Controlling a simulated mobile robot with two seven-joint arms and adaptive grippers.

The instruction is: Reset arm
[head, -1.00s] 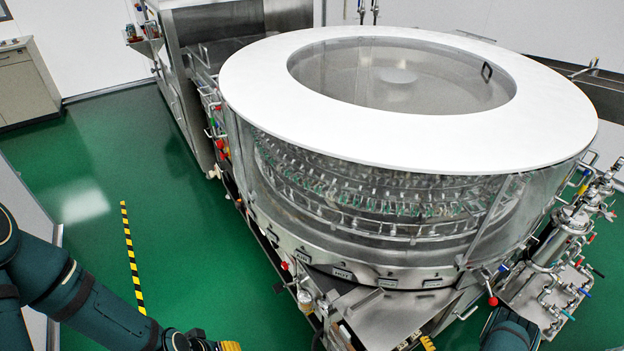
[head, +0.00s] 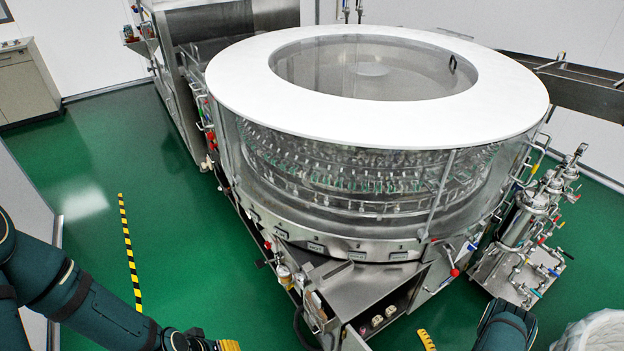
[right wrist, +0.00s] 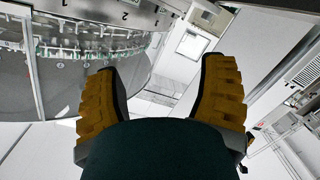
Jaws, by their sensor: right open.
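My left arm comes in from the lower left of the head view. Its gripper (head: 222,345) shows only as a bit of yellow finger at the bottom edge, so its opening is hidden. My right arm stands at the bottom right of the head view, with one yellow finger (head: 427,340) showing at the bottom edge. In the right wrist view the right gripper (right wrist: 162,70) has its two yellow fingers wide apart, with nothing between them. The round washer (head: 375,240) with a white top ring stands in front of both arms.
A metal pipe and valve stand (head: 525,235) is right of the washer. A whitish, rounded object (head: 595,332) is at the lower right corner. Green floor (head: 90,190) with a yellow-black tape strip (head: 130,255) lies open at the left. A cabinet (head: 28,85) stands far left.

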